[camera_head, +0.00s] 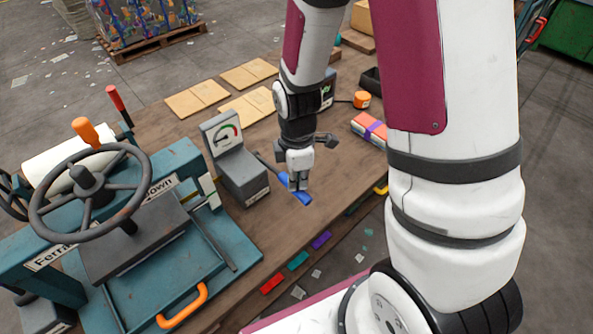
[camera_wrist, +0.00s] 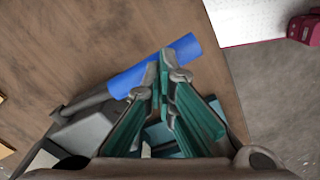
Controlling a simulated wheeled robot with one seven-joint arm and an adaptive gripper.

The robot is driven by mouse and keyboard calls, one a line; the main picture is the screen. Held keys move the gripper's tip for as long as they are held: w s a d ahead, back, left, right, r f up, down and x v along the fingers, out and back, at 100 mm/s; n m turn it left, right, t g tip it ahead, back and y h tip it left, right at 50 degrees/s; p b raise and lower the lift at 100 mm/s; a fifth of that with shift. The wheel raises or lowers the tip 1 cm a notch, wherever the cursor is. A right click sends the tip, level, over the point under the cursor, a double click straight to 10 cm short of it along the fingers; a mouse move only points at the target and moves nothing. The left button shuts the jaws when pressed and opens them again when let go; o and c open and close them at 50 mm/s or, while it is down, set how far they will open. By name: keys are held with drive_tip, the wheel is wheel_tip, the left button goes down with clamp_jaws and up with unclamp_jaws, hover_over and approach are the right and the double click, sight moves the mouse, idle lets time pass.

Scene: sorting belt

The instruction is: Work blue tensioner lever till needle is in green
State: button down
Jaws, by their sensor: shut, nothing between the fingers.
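The tensioner is a grey box (camera_head: 243,176) on the bench with an upright dial gauge (camera_head: 224,135) at its back. The dial has coloured arcs, green among them; the needle is too small to read surely. A dark lever arm runs from the box to a blue lever handle (camera_head: 303,198), low over the bench near its front edge. My gripper (camera_head: 298,186) points down at the handle and hides part of it. In the wrist view the blue handle (camera_wrist: 150,70) lies across beyond my gripper's fingertips (camera_wrist: 166,58), which are together and empty. Whether they touch the handle cannot be told.
A teal press with a handwheel (camera_head: 90,185) and orange handle (camera_head: 183,307) stands at left. Cardboard sheets (camera_head: 198,98) lie behind the gauge. A strapped multicoloured bundle (camera_head: 369,128) and an orange item (camera_head: 361,99) lie at right.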

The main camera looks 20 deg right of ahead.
drive_tip(key=shift+f+b, duration=0.5)
drive_tip(key=shift+f, duration=0.6)
drive_tip(key=shift+r+p, duration=2.05)
drive_tip(key=shift+r, duration=1.15)
wheel_tip(320, 180, up, 8)
drive_tip(key=p, duration=0.4)
